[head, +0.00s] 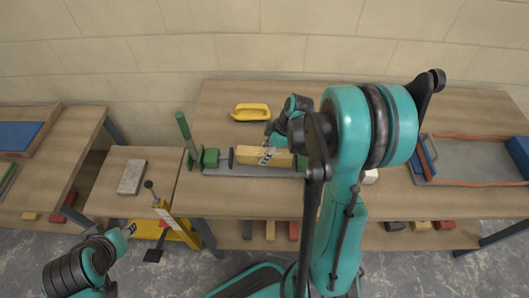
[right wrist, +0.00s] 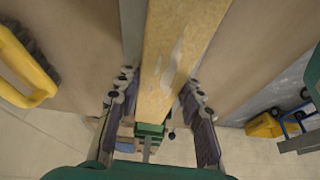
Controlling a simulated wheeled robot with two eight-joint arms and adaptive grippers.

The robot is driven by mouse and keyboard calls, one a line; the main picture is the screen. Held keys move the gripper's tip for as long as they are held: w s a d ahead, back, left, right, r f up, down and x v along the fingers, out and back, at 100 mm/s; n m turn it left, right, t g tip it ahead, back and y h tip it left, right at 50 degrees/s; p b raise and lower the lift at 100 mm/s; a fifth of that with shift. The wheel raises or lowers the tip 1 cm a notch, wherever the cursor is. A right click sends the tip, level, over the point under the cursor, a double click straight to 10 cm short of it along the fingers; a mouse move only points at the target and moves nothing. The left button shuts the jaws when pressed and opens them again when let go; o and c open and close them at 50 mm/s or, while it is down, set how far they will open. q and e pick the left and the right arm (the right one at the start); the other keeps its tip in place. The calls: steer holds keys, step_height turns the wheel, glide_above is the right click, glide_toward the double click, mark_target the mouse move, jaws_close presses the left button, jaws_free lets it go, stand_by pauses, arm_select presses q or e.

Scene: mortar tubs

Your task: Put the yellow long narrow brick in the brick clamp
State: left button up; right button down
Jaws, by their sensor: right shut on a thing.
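The yellow long narrow brick (head: 246,156) lies lengthwise over the grey bed of the brick clamp (head: 240,172), between its green end blocks. In the right wrist view the brick (right wrist: 178,50) runs between my fingers, with a green clamp block (right wrist: 150,130) past its end. My right gripper (head: 268,156) is shut on the brick near its right part; its fingers also show in the right wrist view (right wrist: 158,108). I cannot tell whether the brick touches the bed. My left gripper (head: 130,229) is low at the left, away from the clamp; its jaws are too small to read.
A yellow-handled brush (head: 251,112) lies behind the clamp. A green lever (head: 185,132) stands at its left end. A grey block (head: 132,177) lies on the lower left table, beside a yellow stand (head: 176,228). An orange-edged grey tray (head: 478,157) is at right.

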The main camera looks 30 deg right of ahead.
steer(key=shift+f+b, duration=0.4)
steer(key=shift+f, duration=0.05)
steer(key=c, duration=0.9)
jaws_free()
steer(key=v, duration=1.2)
steer(key=shift+a+r, duration=0.1)
